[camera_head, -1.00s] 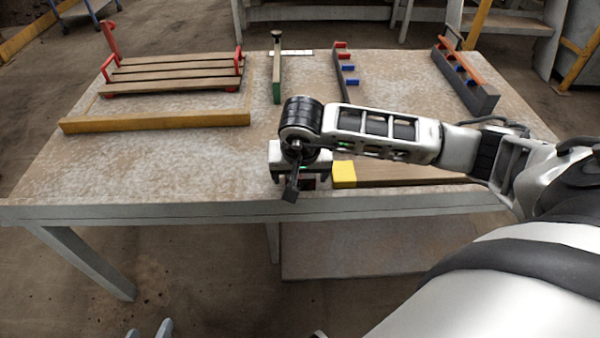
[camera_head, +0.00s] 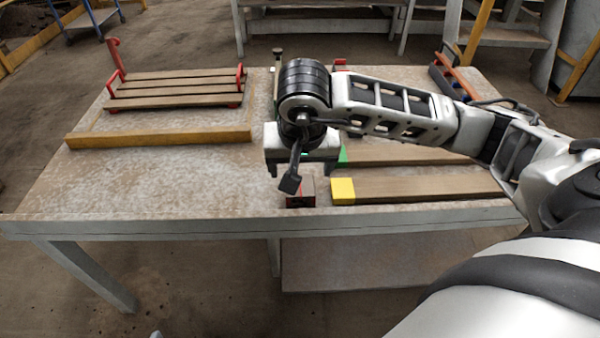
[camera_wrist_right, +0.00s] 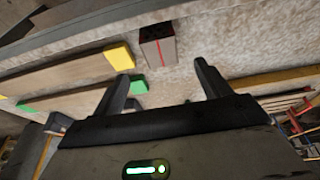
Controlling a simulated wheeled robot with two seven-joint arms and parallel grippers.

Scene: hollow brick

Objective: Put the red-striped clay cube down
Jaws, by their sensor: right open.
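The red-striped clay cube (camera_head: 301,199) rests on the table near its front edge, left of the yellow-ended wooden piece. In the head view my right gripper partly hides it. In the right wrist view the cube (camera_wrist_right: 158,48) shows a grey face with a red stripe and a dark, hollow-looking face. My right gripper (camera_head: 301,170) is above and apart from the cube. Its two fingers are spread with nothing between them in the wrist view (camera_wrist_right: 163,80). A small grey tip (camera_head: 155,334) at the bottom edge may be my left gripper; its jaws cannot be made out.
A yellow-ended wooden piece (camera_head: 420,189) lies close right of the cube. A green-ended one (camera_head: 410,153) lies behind it. A slatted rack with red ends (camera_head: 175,89) and a wooden bar (camera_head: 160,138) are at the back left. The table's (camera_head: 150,185) front left is clear.

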